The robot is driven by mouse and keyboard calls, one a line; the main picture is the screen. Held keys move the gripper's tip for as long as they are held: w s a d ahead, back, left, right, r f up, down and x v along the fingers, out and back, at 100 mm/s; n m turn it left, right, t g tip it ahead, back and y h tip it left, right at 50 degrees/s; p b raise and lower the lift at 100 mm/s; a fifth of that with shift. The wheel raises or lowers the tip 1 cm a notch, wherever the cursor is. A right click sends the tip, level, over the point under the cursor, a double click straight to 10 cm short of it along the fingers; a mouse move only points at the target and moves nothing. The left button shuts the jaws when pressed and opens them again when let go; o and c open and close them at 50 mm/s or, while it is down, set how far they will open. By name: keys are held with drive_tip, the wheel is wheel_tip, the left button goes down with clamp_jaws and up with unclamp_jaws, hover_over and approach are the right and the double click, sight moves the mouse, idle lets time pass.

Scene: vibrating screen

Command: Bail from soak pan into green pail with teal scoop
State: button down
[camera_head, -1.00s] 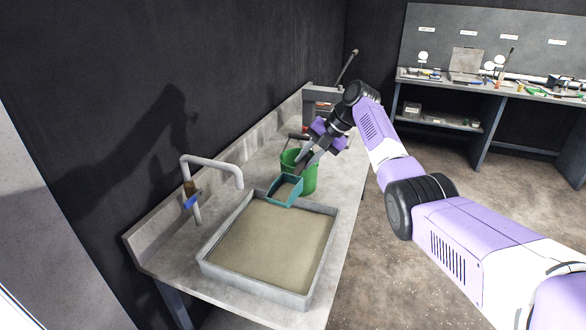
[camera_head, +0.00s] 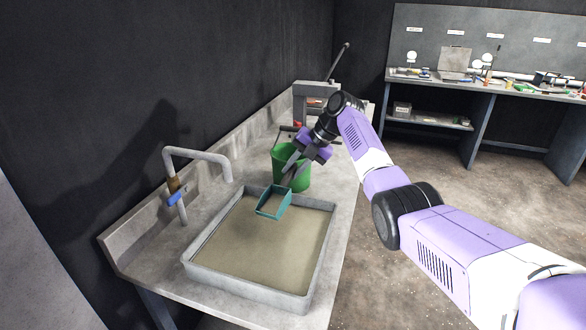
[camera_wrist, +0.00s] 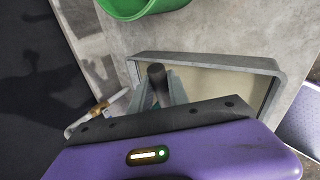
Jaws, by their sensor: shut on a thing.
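The soak pan (camera_head: 190,268) is a grey rectangular tray of murky tan liquid on the counter; it also shows in the wrist view (camera_wrist: 262,62). The teal scoop (camera_head: 273,203) is over the pan's far part, near its back rim; I cannot tell whether it touches the liquid. My gripper (camera_head: 291,170) is shut on the scoop's dark handle (camera_wrist: 156,74). The scoop's box is mostly hidden in the wrist view. The green pail (camera_head: 302,180) stands on the counter just behind the pan, partly hidden by my gripper; its rim shows in the wrist view (camera_wrist: 140,8).
A grey faucet with a blue handle (camera_head: 176,197) stands left of the pan. A grey lever device (camera_head: 312,92) is at the counter's far end. A dark wall runs along the left. A cluttered workbench (camera_head: 480,83) stands at the back right.

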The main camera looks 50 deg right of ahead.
drive_tip(key=shift+s+a+r+h+p, duration=0.1)
drive_tip(key=shift+a+r+h+p, duration=0.25)
drive_tip(key=shift+r+p, duration=0.4)
drive_tip(key=shift+s+a+r+n+t+h+p, duration=0.15)
drive_tip(key=shift+a+r+n+t+h+p, duration=0.25)
drive_tip(key=shift+r+h, duration=0.35)
drive_tip(key=shift+s+a+r+n+t+h+b, duration=0.2)
drive_tip(key=shift+a+r+h+b, duration=0.2)
drive_tip(key=shift+a+h, duration=0.2)
drive_tip(key=shift+s+a+r+n+t+h+b, duration=0.1)
drive_tip(key=shift+a+r+n+t+h+b, duration=0.15)
drive_tip(key=shift+a+h+b, duration=0.35)
drive_tip(key=shift+s+a+r+n+t+h+b, duration=0.15)
drive_tip(key=shift+a+r+h+b, duration=0.15)
drive_tip(key=shift+a+h+b, duration=0.25)
drive_tip(key=shift+s+a+r+n+t+h+b, duration=0.1)
drive_tip(key=shift+a+r+h+b, duration=0.25)
drive_tip(key=shift+b, duration=0.35)
drive_tip(key=s+a+r+n+t+h+b, duration=0.1)
drive_tip(key=a+r+t+h+b, duration=0.1)
drive_tip(key=a+b, duration=0.3)
drive_tip(key=s+a+r+n+t+h+b, duration=0.2)
drive_tip(key=a+h+b, duration=0.2)
drive_tip(key=a+b, duration=0.2)
drive_tip(key=shift+s+a+n+h, duration=0.15)
drive_tip(key=shift+a+n+h, duration=0.15)
drive_tip(key=shift+a+h, duration=0.1)
drive_tip(key=shift+r, duration=0.15)
